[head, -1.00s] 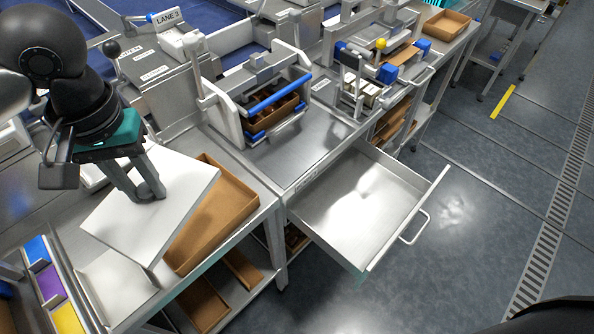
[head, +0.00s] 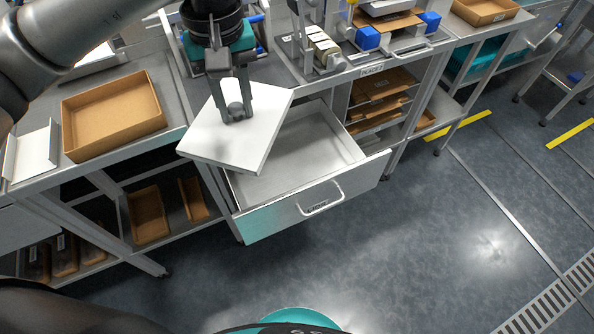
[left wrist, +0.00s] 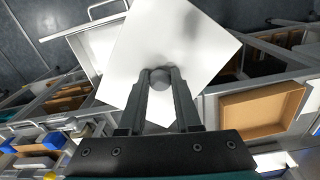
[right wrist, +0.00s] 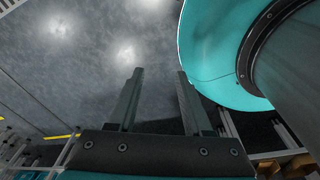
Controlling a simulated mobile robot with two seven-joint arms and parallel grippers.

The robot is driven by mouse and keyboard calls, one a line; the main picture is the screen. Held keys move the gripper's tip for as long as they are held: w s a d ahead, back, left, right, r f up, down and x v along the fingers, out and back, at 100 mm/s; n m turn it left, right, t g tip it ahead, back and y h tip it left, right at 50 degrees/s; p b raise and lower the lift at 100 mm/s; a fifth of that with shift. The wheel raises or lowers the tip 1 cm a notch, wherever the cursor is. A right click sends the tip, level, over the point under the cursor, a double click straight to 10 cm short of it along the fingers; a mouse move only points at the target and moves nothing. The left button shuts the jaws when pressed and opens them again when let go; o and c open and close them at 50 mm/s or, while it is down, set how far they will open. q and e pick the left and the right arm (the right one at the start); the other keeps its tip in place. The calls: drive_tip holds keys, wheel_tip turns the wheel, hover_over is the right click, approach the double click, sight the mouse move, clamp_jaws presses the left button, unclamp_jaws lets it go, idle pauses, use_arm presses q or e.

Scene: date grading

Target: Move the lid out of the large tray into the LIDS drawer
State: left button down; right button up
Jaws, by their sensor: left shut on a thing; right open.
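The white square lid (head: 238,143) hangs tilted from my left gripper (head: 236,112), which is shut on its round grey knob. The lid also shows in the left wrist view (left wrist: 168,40), with the knob between the fingers. The open LIDS drawer (head: 330,150) is empty where I can see it; the lid is above its left part and hides that part. The drawer's label is too small to read surely. The large brown tray (head: 112,142) stands open and empty on the counter to the left. My right gripper (right wrist: 160,75) is open and empty over the floor.
A white board (head: 32,155) stands left of the tray. Brown trays (head: 150,214) lie on the shelf below the counter. A rack with brown trays (head: 378,85) stands right of the drawer. The floor in front is clear.

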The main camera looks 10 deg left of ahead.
drive_tip(key=w+f+b, duration=0.6)
drive_tip(key=w+b, duration=0.1)
drive_tip(key=b, duration=0.1)
use_arm(q)
drive_tip(key=w+f+n+b, duration=0.1)
drive_tip(key=f+n, duration=0.2)
drive_tip(key=f, duration=0.4)
drive_tip(key=w+f+n+b, duration=0.2)
drive_tip(key=f, duration=0.6)
drive_tip(key=w+d+f+n+b, duration=0.1)
drive_tip(key=w+f+n, duration=0.1)
drive_tip(key=f, duration=0.6)
drive_tip(key=shift+n, duration=0.8)
drive_tip(key=shift+f+b, duration=0.75)
drive_tip(key=shift+f, duration=1.5)
use_arm(e)
drive_tip(key=w+a+r+t, duration=0.1)
drive_tip(key=w+a+r, duration=0.2)
drive_tip(key=w+r, duration=0.3)
drive_tip(key=shift+w+a+r, duration=0.15)
drive_tip(key=shift+w+r, duration=0.1)
drive_tip(key=shift+r, duration=1.6)
use_arm(q)
drive_tip(key=shift+f, duration=0.15)
use_arm(e)
drive_tip(key=shift+r, duration=0.1)
